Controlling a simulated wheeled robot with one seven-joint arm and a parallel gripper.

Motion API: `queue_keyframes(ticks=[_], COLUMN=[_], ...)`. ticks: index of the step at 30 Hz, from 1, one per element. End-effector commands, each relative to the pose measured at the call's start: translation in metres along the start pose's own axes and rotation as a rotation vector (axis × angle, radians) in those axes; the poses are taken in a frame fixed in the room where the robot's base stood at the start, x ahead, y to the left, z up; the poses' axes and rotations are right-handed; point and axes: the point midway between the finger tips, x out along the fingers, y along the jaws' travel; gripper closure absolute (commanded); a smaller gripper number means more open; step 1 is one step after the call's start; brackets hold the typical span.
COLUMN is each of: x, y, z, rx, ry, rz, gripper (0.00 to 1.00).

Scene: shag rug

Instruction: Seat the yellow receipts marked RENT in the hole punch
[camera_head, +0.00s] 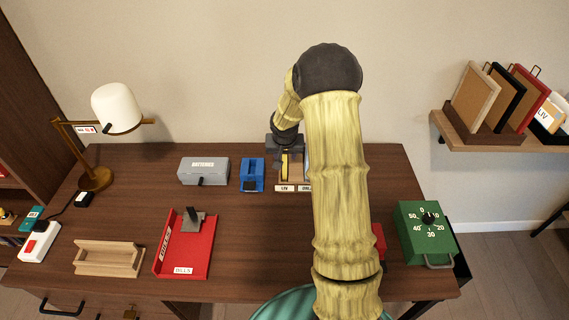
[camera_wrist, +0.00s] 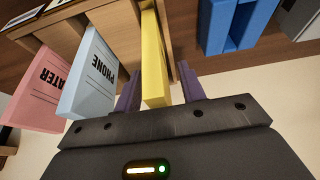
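The yellow receipts (camera_wrist: 154,55) stand upright in a slot of a wooden sorter (camera_wrist: 184,30); no RENT lettering shows on the side I see. They also show in the head view (camera_head: 285,166), partly under my gripper (camera_head: 286,143). In the wrist view my gripper (camera_wrist: 159,90) is open, with one finger on each side of the yellow receipts and small gaps visible. A blue slotted block (camera_head: 252,175) stands just left of the sorter and may be the hole punch; I cannot be sure. It also shows in the wrist view (camera_wrist: 237,22).
Blue PHONE receipts (camera_wrist: 90,75) and pink WATER receipts (camera_wrist: 48,88) stand beside the yellow ones. A grey BATTERIES box (camera_head: 203,171), a red BILLS tray (camera_head: 198,255), a wooden rack (camera_head: 108,260) and a lamp (camera_head: 117,108) are further left. A green dial box (camera_head: 427,236) is right.

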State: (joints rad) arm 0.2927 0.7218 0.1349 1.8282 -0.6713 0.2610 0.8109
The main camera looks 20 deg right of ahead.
Motion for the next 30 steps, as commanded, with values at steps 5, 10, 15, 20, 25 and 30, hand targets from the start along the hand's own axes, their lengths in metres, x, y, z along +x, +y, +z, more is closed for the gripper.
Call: queue_keyframes(ticks=[5, 10, 15, 20, 25, 30], x=[0.000, 0.000, 0.000, 0.000, -0.004, -0.023], y=[0.000, 0.000, 0.000, 0.000, 0.000, 0.000], z=[0.000, 0.000, 0.000, 0.000, -0.002, -0.010], rx=[0.000, 0.000, 0.000, 0.000, 0.000, 0.002], ry=[0.000, 0.000, 0.000, 0.000, 0.002, 0.004], rz=[0.000, 0.000, 0.000, 0.000, -0.001, -0.001], gripper=[0.60, 0.76, 1.00, 1.00, 1.00, 1.00])
